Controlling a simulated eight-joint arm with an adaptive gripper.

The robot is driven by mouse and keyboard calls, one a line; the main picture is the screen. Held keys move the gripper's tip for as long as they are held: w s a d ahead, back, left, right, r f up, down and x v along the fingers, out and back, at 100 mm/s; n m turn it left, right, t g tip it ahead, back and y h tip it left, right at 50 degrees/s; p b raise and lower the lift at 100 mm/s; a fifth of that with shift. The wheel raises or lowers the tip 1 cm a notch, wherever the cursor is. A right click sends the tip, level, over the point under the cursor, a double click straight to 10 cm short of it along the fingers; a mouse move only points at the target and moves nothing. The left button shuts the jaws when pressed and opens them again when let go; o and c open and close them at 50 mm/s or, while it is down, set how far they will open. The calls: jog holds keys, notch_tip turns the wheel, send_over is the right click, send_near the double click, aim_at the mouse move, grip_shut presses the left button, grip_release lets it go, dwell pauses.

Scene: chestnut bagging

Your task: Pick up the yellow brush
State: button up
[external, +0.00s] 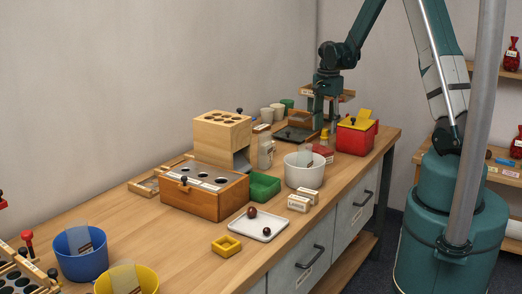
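My gripper (325,120) hangs fingers-down over the back right part of the bench. Its two fingers are apart with a gap between them, and nothing shows held there. A small upright yellow item (324,134) stands just below and between the fingertips. It may be the yellow brush, but it is too small to tell. I cannot tell whether the fingers touch it.
A red box (355,138) with a yellow flap stands close on the right. A white bucket (304,171) and dark red items (322,152) are in front. A dark tray (295,134) lies to the left. Bare wood shows at the bench's right end.

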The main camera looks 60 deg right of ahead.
aim_at(325, 136)
jog(key=shift+w+f+b, duration=0.1)
jog(key=shift+f+b, duration=0.4)
jog(key=shift+f, duration=1.55)
jog(key=shift+c, duration=0.7)
jog(key=c, duration=0.9)
